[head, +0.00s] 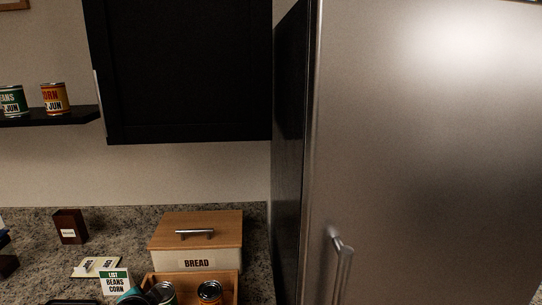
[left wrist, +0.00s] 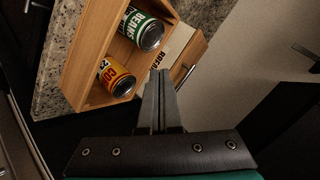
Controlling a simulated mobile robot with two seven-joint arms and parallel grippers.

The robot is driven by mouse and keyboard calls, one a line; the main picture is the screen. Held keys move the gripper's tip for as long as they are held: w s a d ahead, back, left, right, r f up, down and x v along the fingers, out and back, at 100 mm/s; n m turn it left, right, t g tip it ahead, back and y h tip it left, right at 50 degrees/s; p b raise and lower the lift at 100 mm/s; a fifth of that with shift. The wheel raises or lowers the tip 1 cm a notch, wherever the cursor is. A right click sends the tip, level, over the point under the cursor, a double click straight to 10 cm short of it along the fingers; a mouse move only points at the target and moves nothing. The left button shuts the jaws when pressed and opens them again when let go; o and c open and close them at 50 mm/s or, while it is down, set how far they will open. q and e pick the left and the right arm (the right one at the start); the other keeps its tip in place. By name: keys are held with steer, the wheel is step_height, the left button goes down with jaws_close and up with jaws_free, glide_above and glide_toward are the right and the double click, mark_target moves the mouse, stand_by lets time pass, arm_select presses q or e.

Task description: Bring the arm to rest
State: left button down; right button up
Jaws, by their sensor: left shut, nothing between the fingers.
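My left gripper (left wrist: 160,80) shows in the left wrist view, its two fingers together with nothing between them. Beyond and above the fingertips is an open wooden crate (left wrist: 82,70) holding a green beans can (left wrist: 144,31) and a yellow can (left wrist: 115,78). The fingers look apart from both cans. In the head view the crate (head: 191,277) is at the bottom, cut off by the frame edge, with can tops (head: 209,291) in it. I cannot make out my left gripper in the head view. My right gripper is in neither view.
A bread box (head: 196,240) with a handle stands behind the crate on the granite counter. A list card (head: 115,283) and a dark brown box (head: 70,227) are to its left. A tall steel fridge (head: 430,150) fills the right. A shelf (head: 60,117) holds two cans.

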arm_select(q)
steer(key=s+d+f+n+g+h, duration=0.15)
steer(key=s+d, duration=0.25)
steer(key=s, duration=0.6)
steer(key=s+d+f+n+g+h, duration=0.1)
steer(key=s+d+f+n+g, duration=0.2)
steer(key=s, duration=0.7)
steer(key=s+d+n+g+h, duration=0.15)
steer(key=s+d, duration=0.25)
steer(key=s, duration=0.6)
step_height(320, 180, down, 32)
steer(key=s+g+y+b, duration=0.1)
steer(key=g+b, duration=0.1)
steer(key=b, duration=0.9)
steer(key=s+f+b, duration=0.4)
steer(key=s+f, duration=0.1)
steer(key=f, duration=0.4)
steer(key=s+a+f+b, duration=0.1)
steer(key=s+f+b, duration=0.3)
steer(key=f, duration=0.5)
steer(key=s+a+f+g+b, duration=0.1)
steer(key=s+f+b, duration=0.3)
steer(key=s+f, duration=0.3)
step_height(320, 180, down, 2)
steer(key=shift+s+a+f, duration=0.15)
steer(key=shift+s+f, duration=0.1)
